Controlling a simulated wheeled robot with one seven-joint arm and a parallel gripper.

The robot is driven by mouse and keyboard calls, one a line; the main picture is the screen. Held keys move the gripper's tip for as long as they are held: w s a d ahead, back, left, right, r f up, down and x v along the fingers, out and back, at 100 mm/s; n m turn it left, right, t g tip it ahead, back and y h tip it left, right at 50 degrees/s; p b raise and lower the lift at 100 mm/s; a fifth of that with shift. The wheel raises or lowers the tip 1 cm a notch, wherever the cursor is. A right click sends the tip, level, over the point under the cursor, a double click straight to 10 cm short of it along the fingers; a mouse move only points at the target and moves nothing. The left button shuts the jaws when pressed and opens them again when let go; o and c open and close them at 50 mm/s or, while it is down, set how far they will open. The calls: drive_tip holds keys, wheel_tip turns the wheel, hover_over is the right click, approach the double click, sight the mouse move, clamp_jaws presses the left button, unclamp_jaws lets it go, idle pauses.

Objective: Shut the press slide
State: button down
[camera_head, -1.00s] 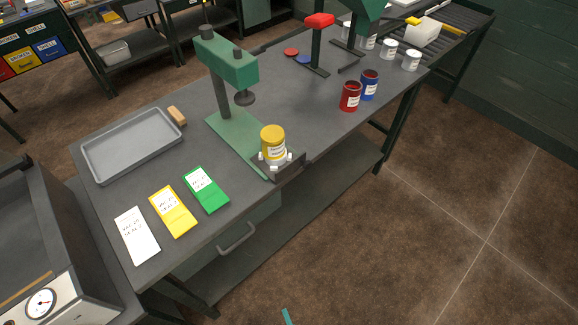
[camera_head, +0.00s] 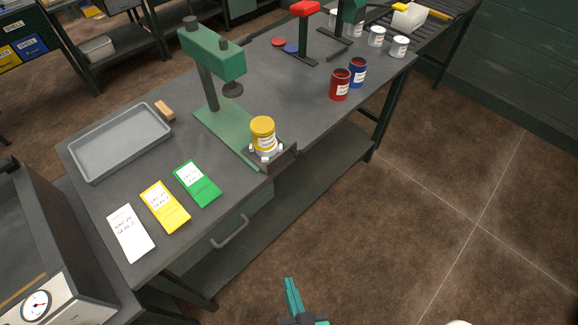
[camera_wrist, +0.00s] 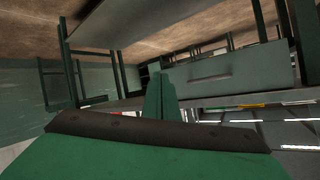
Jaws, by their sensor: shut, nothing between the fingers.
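The green press (camera_head: 212,62) stands on the grey workbench in the head view, its head and round ram (camera_head: 233,89) over a green base (camera_head: 228,132). The dark press slide (camera_head: 275,155) sticks out at the front edge of the bench. A yellow-lidded can (camera_head: 263,136) stands on the slide between small white pegs. My gripper (camera_head: 291,286) is at the bottom of the head view, over the floor, clear of the bench and apart from the slide. Its fingers are together and empty; they also show in the wrist view (camera_wrist: 161,97).
White, yellow (camera_head: 165,207) and green cards and a grey tray (camera_head: 121,141) lie left of the press. Red (camera_head: 340,86) and blue (camera_head: 357,73) cans stand to its right. A drawer handle (camera_head: 231,231) juts from the bench front. Floor on the right is clear.

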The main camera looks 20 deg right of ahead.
drive_tip(key=w+d+f+m+g, duration=0.1)
drive_tip(key=w+d+f+m, duration=0.3)
drive_tip(key=w+d, duration=0.15)
drive_tip(key=m+t+y, duration=0.4)
drive_tip(key=t+y, duration=0.1)
drive_tip(key=y, duration=0.3)
approach(281, 161)
drive_tip(key=x, duration=0.6)
drive_tip(key=shift+w, duration=0.2)
